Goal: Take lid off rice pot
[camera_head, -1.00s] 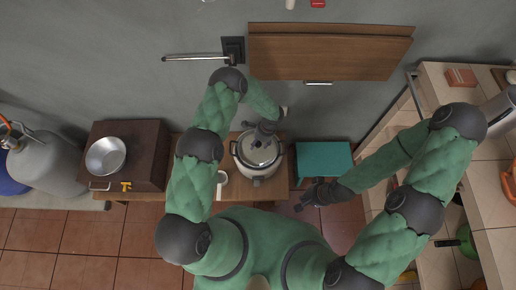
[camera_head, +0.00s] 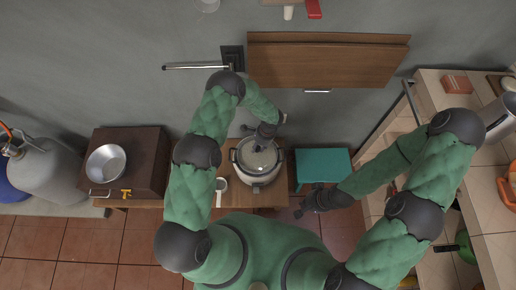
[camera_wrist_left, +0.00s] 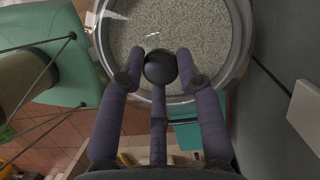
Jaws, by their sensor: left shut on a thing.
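My left gripper (camera_wrist_left: 160,64) is shut on the lid's black knob (camera_wrist_left: 160,68), and shows above the lid in the head view (camera_head: 263,143). My right gripper (camera_head: 308,203) is away to the right of the pot, apparently empty; its finger state is unclear.
A brown cabinet (camera_head: 130,140) bearing a metal bowl (camera_head: 106,163) is further left. A wooden wall panel (camera_head: 325,64) is behind, and a tiled counter (camera_head: 480,210) is at right.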

